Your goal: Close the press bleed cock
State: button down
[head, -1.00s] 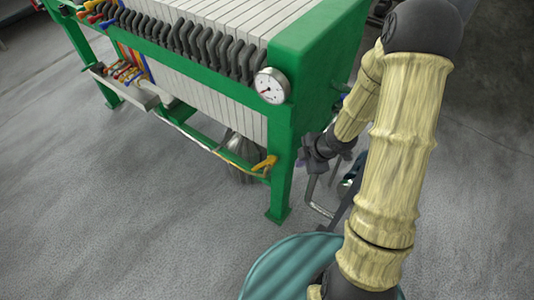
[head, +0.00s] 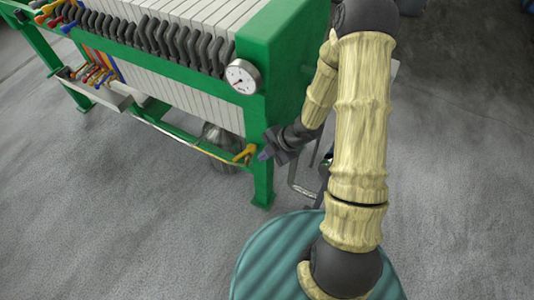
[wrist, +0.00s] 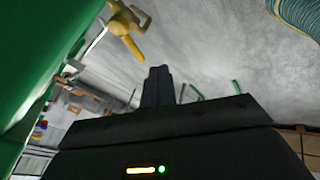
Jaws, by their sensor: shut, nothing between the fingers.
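The press bleed cock is most likely the yellow-handled cock (head: 245,153) low on the green press frame, near its right leg. It also shows in the wrist view (wrist: 128,22) at the upper left, its yellow lever slanting down to the right. My gripper (head: 264,157) is just right of the cock in the head view, partly in front of the green leg. In the wrist view my gripper (wrist: 157,72) is shut, with its fingers together and empty. The fingertips are apart from the yellow lever, below and right of it.
The green filter press (head: 285,60) with white plates and a round gauge (head: 242,77) stands at the upper left. A metal bucket (head: 221,145) is behind the cock. Several coloured handles (head: 97,75) sit further left. The grey floor at front left is clear.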

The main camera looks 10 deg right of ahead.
aim_at(242, 155)
jog(key=w+a+f, duration=0.1)
jog(key=f, duration=0.1)
jog(key=w+a+f, duration=0.3)
jog(key=a+f, duration=0.1)
jog(key=shift+w+a+b, duration=0.2)
jog(key=shift+b, duration=0.2)
jog(key=shift+m, duration=0.3)
